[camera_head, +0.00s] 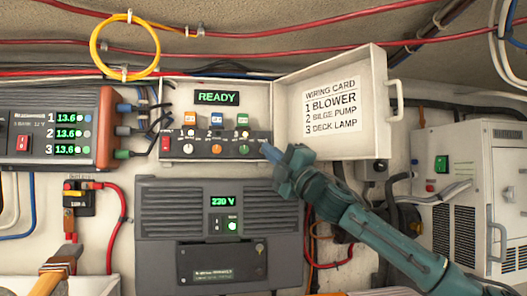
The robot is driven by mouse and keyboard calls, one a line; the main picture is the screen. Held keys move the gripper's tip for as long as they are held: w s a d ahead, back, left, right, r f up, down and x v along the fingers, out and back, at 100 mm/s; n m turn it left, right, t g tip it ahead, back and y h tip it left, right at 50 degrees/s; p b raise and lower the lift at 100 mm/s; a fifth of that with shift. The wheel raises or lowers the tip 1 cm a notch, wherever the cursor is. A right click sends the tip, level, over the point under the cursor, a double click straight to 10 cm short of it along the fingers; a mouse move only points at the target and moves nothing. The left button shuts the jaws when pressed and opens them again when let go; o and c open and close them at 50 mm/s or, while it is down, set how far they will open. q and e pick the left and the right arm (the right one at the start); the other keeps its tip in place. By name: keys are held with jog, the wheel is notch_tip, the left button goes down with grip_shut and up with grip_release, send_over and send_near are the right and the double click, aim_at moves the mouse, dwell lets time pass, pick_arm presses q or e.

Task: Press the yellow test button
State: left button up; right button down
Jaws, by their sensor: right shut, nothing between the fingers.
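An open control box (167,118) with a lit READY display (217,97) is mounted on the wall. Its lower strip carries a row of small round controls, among them a white one (187,148) and an orange-yellow one (243,149). I cannot tell for sure which is the yellow test button. My right gripper (270,152) is shut and empty, its tip at the right end of this strip, and it hides part of that corner. I cannot tell whether it touches the panel. My left gripper is not in view.
The box's lid (376,110) stands open at the right, with a wiring card (332,105). A three-row display unit (50,95) with cables is at left. A white cabinet (472,160) is at right.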

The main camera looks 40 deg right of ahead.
jog(key=shift+w, duration=0.1)
dwell(0.7)
jog(key=shift+w+d, duration=0.2)
jog(key=shift+w, duration=0.1)
jog(key=shift+w+d, duration=0.15)
jog(key=shift+w, duration=0.1)
dwell(0.7)
jog(key=shift+d+r, duration=0.15)
jog(key=shift+r, duration=0.1)
dwell(0.5)
jog(key=shift+s+a+f, duration=0.15)
jog(key=shift+a+f, duration=0.05)
jog(key=shift+f, duration=0.1)
jog(key=shift+s+a, duration=0.15)
jog(key=shift+s, duration=0.1)
jog(key=shift+s+a, duration=0.4)
jog(key=shift+s, duration=0.35)
jog(key=shift+s+a, duration=0.45)
jog(key=shift+s, duration=0.3)
jog(key=shift+s+a, duration=0.4)
jog(key=shift+s, duration=0.35)
